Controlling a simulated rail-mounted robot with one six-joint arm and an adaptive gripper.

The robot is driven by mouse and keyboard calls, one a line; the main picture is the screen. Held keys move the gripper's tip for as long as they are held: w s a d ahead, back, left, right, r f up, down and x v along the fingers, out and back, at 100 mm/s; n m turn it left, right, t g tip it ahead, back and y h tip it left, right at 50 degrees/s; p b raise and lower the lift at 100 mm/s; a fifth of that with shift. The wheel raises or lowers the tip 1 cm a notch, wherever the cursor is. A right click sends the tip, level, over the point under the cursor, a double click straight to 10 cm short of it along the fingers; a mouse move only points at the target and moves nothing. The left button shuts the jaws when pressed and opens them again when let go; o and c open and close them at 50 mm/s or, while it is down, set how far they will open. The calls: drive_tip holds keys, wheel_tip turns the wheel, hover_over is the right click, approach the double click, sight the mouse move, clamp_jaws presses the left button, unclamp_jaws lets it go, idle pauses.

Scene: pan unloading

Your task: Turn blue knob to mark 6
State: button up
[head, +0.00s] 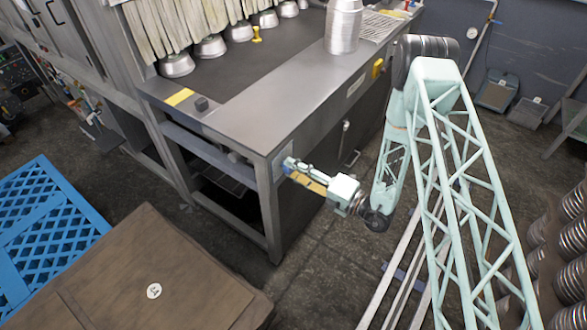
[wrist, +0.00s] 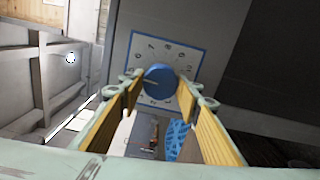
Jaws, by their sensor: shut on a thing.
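The blue knob (wrist: 159,79) sits at the centre of a pale dial plate (wrist: 146,51) with a blue border and numbers around it. In the wrist view my gripper (wrist: 161,88) has its yellow-padded fingers on both sides of the knob, shut on it. The number the knob points to is too small to tell. In the head view my gripper (head: 291,168) reaches left to the end of the grey workbench, near its front corner.
A brown crate lid (head: 110,275) and blue lattice pallet (head: 45,225) stand at lower left. Floor between is clear.

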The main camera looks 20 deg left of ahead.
drive_tip(key=shift+m+p, duration=0.6)
drive_tip(key=shift+m, duration=2)
drive_tip(key=o, duration=0.8)
drive_tip(key=shift+o, duration=0.2)
drive_tip(key=shift+d, duration=0.15)
drive_tip(key=v, duration=1.1)
drive_tip(key=shift+s+d, duration=0.15)
drive_tip(key=shift+d, duration=0.2)
drive_tip(key=shift+r, duration=0.15)
